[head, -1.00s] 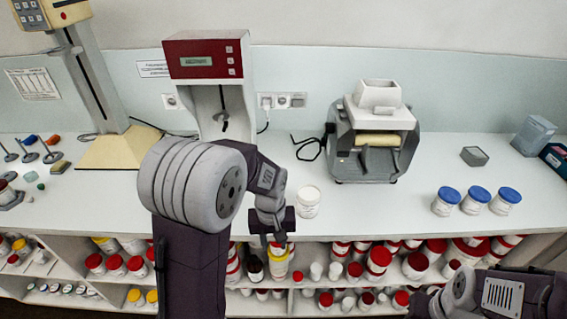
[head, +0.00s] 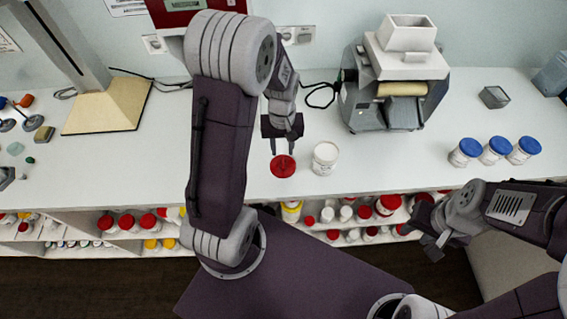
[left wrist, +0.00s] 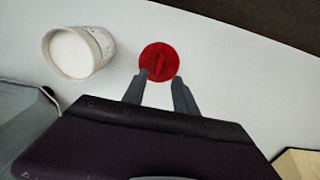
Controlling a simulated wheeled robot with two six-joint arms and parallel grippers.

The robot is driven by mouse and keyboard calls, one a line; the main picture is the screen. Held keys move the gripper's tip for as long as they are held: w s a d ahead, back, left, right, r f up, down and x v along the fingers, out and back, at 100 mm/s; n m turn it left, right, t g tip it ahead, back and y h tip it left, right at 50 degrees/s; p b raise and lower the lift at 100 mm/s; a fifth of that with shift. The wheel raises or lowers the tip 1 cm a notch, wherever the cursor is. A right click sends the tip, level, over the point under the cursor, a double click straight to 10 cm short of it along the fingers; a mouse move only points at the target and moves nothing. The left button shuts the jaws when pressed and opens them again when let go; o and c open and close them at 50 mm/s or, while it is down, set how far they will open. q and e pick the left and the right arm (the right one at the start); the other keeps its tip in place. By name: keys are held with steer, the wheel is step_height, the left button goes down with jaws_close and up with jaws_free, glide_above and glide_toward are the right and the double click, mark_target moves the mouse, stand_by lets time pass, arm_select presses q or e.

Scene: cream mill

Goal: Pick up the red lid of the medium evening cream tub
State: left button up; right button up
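The red lid (head: 283,166) lies flat on the white counter, just left of an open white tub (head: 325,158). In the left wrist view the lid (left wrist: 159,62) shows a raised ridge across its top, and the tub (left wrist: 78,51) stands to its left. My left gripper (head: 284,152) is open, with its fingers pointing at the lid from its far side. In the left wrist view the fingertips (left wrist: 161,74) reach the lid's near edge, one overlapping it; I cannot tell whether they touch. My right gripper (head: 432,238) hangs in front of the counter at the right, empty and apparently open.
A grey mill with a white hopper (head: 405,65) stands behind the tub. Several blue-lidded tubs (head: 496,150) stand at the right. A stand with a beige base (head: 108,106) is at the left. Shelves of red-lidded jars (head: 388,205) lie below the counter.

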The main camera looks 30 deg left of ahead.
mark_target(283, 162)
arm_select(q)
steer(key=shift+w+a+f, duration=0.2)
steer(key=shift+f, duration=0.4)
steer(key=shift+w+a+f, duration=0.2)
steer(key=shift+f, duration=0.35)
steer(key=f, duration=0.3)
steer(key=s+d+f, duration=0.1)
steer(key=shift+d+f+p, duration=0.1)
steer(key=shift+f+p, duration=0.2)
steer(key=shift+f, duration=0.05)
steer(key=shift+w+f, duration=0.2)
steer(key=shift+s+r, duration=0.1)
steer(key=shift+s, duration=0.05)
jaws_close()
